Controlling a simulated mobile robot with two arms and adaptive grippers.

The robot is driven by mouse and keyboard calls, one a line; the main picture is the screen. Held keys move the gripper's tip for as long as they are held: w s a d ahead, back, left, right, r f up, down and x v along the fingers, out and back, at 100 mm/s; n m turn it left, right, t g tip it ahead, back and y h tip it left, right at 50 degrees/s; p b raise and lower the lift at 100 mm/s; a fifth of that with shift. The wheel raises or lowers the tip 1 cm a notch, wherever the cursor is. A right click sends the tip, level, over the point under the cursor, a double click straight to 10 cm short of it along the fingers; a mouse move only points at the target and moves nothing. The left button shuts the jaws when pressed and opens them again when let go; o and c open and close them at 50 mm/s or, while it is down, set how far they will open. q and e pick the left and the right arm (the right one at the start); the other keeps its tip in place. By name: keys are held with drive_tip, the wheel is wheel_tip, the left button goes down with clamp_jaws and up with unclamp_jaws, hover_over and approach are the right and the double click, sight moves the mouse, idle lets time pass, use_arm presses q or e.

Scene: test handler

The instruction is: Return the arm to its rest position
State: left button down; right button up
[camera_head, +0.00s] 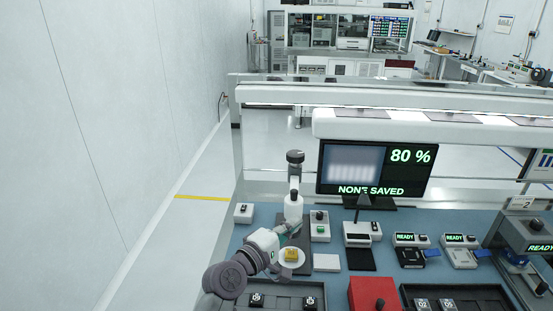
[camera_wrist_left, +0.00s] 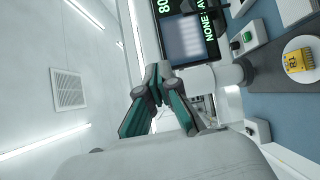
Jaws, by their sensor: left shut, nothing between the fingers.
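My left arm comes in from the lower left in the head view. A yellow block (camera_head: 291,254) lies on a round white stage (camera_head: 302,262) beside the wrist. The block also shows at the right edge of the left wrist view (camera_wrist_left: 297,61). My right gripper is out of view.
A monitor (camera_head: 375,169) reading 80 % and NONE SAVED stands behind the blue bench mat (camera_head: 383,267). A red box (camera_head: 366,294), dark trays (camera_head: 458,291) and several READY units (camera_head: 409,239) are to the right. A white wall (camera_head: 110,130) rises on the left.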

use_arm(q)
drive_tip(key=s+a+f+m+g+y, duration=0.5)
drive_tip(key=s+a+f+m+y, duration=0.15)
drive_tip(key=s+a+f, duration=0.75)
drive_tip(key=s+a+f+m+g+y, duration=0.2)
drive_tip(key=s+a+m+y, duration=0.1)
drive_tip(key=s+a, duration=0.55)
drive_tip(key=s+a+f+m+g+y, duration=0.25)
drive_tip(key=s+a, duration=0.25)
drive_tip(key=s, duration=0.7)
wheel_tip(320, 180, down, 31)
drive_tip(key=s+b, duration=0.1)
drive_tip(key=b, duration=0.5)
drive_tip(key=s+a+f+g+b, duration=0.1)
drive_tip(key=s+f+b, duration=0.2)
drive_tip(key=s+f, duration=0.5)
drive_tip(key=s+a+f+g+b, duration=0.1)
drive_tip(key=s+f+b, duration=0.2)
drive_tip(key=s+f, duration=0.6)
wheel_tip(320, 180, down, 6)
drive_tip(key=shift+s+a+f, duration=0.1)
drive_tip(key=shift+s+a, duration=0.05)
drive_tip(key=shift+a, duration=0.15)
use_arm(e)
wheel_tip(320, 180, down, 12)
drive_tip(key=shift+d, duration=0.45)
